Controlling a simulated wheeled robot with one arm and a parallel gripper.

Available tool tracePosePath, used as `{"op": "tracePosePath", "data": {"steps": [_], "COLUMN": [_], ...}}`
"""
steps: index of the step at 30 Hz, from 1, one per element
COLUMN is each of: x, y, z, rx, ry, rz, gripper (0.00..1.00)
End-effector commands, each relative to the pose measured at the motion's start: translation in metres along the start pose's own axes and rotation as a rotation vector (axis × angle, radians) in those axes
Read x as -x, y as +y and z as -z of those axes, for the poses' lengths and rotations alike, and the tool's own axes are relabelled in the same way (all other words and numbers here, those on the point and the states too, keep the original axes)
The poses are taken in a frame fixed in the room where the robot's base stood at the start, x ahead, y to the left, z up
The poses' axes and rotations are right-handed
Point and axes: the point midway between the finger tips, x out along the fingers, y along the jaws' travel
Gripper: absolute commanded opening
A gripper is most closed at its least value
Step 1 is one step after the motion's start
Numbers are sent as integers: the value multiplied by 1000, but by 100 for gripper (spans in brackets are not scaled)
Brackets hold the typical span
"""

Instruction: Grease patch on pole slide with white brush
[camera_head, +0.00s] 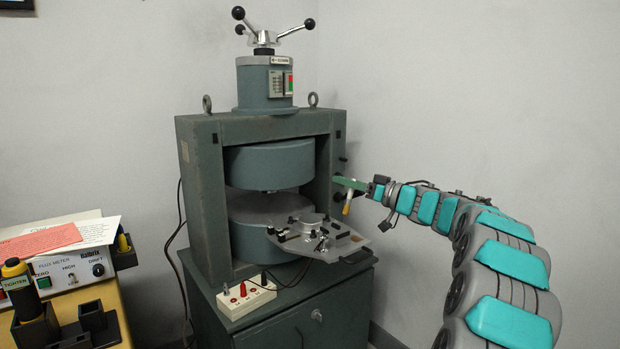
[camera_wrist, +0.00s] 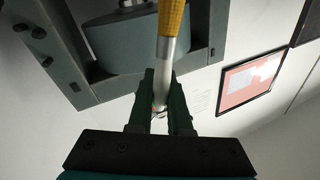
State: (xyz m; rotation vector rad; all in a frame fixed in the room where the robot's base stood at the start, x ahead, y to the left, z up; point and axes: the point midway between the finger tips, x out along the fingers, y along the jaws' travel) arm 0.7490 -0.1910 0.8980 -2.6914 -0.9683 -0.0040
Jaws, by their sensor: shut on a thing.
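My gripper (camera_head: 350,184) is at the right side of the magnet's frame, beside the opening. It is shut on a brush (camera_wrist: 166,62), a slim stick with a pale shaft and a yellow end. In the head view the brush (camera_head: 347,203) hangs down across the fingers, yellow part low. In the wrist view the fingers (camera_wrist: 162,100) close on the pale shaft. Its bristles cannot be made out. The magnet has an upper pole (camera_head: 270,164) and a lower pole (camera_head: 250,240) with a gap between. I cannot make out which part is the pole slide or any patch on it.
A grey plate with small fittings (camera_head: 345,247) juts out before the gap. A white terminal box (camera_head: 246,299) with cables stands on the cabinet (camera_head: 300,325). A bench with a flux meter (camera_head: 72,272), papers and dark holders is at left. A framed notice (camera_wrist: 252,80) hangs on the wall.

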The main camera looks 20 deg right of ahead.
Motion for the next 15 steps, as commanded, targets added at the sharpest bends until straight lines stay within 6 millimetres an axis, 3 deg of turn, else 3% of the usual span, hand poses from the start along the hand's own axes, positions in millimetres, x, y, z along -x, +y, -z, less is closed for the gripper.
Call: {"op": "tracePosePath", "data": {"steps": [4, 15], "x": [16, 19], "y": [10, 11], "z": [-1, -2], "rx": [-15, -19], "ry": [2, 1], "rz": [-6, -7], "gripper": [0, 0]}}
